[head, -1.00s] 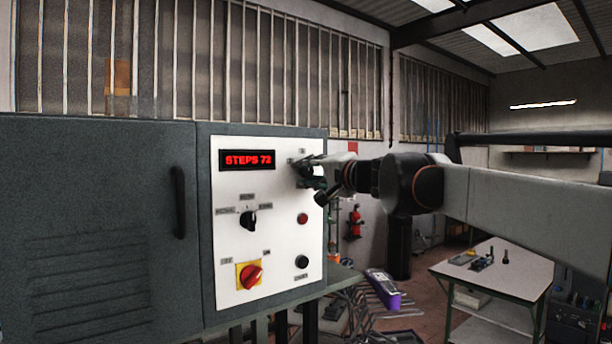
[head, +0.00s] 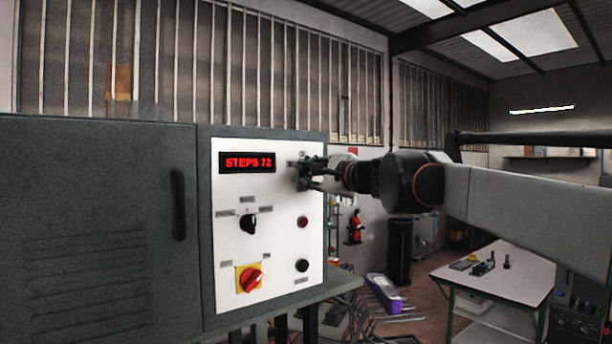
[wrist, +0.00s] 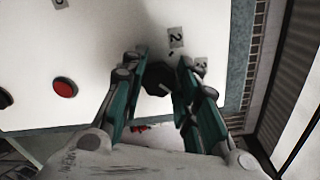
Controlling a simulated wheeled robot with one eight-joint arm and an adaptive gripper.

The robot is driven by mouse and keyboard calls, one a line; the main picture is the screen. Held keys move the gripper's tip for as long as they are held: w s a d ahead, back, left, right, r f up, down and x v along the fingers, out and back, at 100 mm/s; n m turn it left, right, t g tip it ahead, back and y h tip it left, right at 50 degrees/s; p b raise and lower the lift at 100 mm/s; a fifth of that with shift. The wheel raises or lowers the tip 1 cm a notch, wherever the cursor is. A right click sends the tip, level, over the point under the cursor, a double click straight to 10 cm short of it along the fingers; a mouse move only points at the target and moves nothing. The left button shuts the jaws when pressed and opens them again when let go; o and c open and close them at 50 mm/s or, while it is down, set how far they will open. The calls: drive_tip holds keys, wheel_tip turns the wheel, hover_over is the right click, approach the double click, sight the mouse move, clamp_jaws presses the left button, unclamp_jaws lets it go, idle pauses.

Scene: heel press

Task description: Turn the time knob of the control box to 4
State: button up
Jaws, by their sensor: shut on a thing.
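The control box (head: 270,280) has a white panel with a red display reading "STEPS 72". My gripper (head: 304,172) is at the panel's upper right, and it hides the time knob in the head view. In the wrist view the dark knob (wrist: 157,78) sits between the two green-sided fingers of my gripper (wrist: 158,88), which are shut on it. Number labels "2" (wrist: 176,37) and "3" (wrist: 200,66) show on the panel beside the knob. I cannot tell which number the knob points to.
The panel also carries a black selector (head: 248,222), a red button (head: 302,222), a black button (head: 302,265) and a red switch on yellow (head: 250,279). A grey cabinet (head: 90,230) stands left, a table (head: 520,270) at right.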

idle(0.4)
drive_tip(key=o, duration=1.1)
drive_tip(key=shift+c, duration=0.2)
drive_tip(key=shift+s+d, duration=0.1)
drive_tip(key=v, duration=1.1)
drive_tip(key=shift+s+d, duration=0.25)
drive_tip(key=shift+s, duration=0.05)
